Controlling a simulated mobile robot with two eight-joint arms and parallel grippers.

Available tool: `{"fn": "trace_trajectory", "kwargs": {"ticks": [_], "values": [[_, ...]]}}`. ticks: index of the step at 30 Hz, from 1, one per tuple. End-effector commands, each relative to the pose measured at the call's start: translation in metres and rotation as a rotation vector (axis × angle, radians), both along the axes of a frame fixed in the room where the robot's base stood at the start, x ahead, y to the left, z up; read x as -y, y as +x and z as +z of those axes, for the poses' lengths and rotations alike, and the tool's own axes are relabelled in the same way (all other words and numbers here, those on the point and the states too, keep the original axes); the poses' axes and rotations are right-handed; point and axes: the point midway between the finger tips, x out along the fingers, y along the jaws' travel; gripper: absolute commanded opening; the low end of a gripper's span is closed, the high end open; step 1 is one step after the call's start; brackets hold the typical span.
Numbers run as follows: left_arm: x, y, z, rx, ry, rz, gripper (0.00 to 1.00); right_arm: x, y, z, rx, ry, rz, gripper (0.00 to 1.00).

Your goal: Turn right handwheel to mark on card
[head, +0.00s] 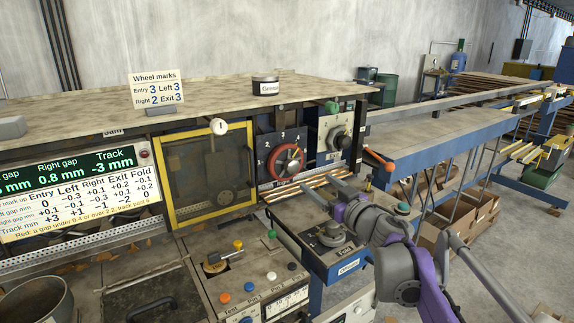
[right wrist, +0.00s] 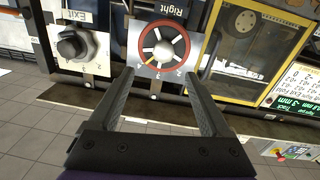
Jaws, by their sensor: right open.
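The right handwheel (head: 288,160) has a red rim and sits on a dark numbered panel in the machine front. It also shows in the right wrist view (right wrist: 158,47), upside down, with pale spokes. I cannot tell for certain which number its mark meets. The card (head: 158,90) on the machine top reads Entry 3, Left 3, Right 2, Exit 3. My right gripper (head: 338,207) is in front of the machine, below and right of the wheel. In the right wrist view its fingers (right wrist: 161,77) are open and empty, pointing at the wheel, apparently short of it. My left gripper is out of view.
The exit knob (head: 341,138) is on a pale panel right of the wheel. A yellow-framed window (head: 205,172) is on the left. Copper-coloured strips (head: 310,186) run below the wheel. A console with coloured knobs (head: 248,286) stands in front. A display (head: 80,170) shows the gaps and track.

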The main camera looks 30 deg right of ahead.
Motion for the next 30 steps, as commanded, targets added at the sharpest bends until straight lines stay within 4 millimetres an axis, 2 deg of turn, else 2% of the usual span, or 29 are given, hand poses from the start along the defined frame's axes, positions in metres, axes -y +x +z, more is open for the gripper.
{"fn": "trace_trajectory", "kwargs": {"ticks": [4, 7, 15, 21, 30], "values": [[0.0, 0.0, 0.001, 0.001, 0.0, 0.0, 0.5, 0.002, 0.006, -0.002, -0.022, 0.005, 0.05, 0.82], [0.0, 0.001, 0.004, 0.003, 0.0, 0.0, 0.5, 0.0, 0.017, -0.001, -0.022, 0.007, 0.055, 0.82], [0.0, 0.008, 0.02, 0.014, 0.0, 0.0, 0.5, -0.005, 0.069, 0.001, -0.02, 0.007, 0.055, 0.82], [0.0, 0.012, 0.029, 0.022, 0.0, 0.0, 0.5, -0.007, 0.098, 0.0, -0.02, 0.006, 0.054, 0.82], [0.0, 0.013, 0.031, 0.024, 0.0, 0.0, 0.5, -0.008, 0.109, -0.002, -0.022, 0.006, 0.051, 0.82]]}}
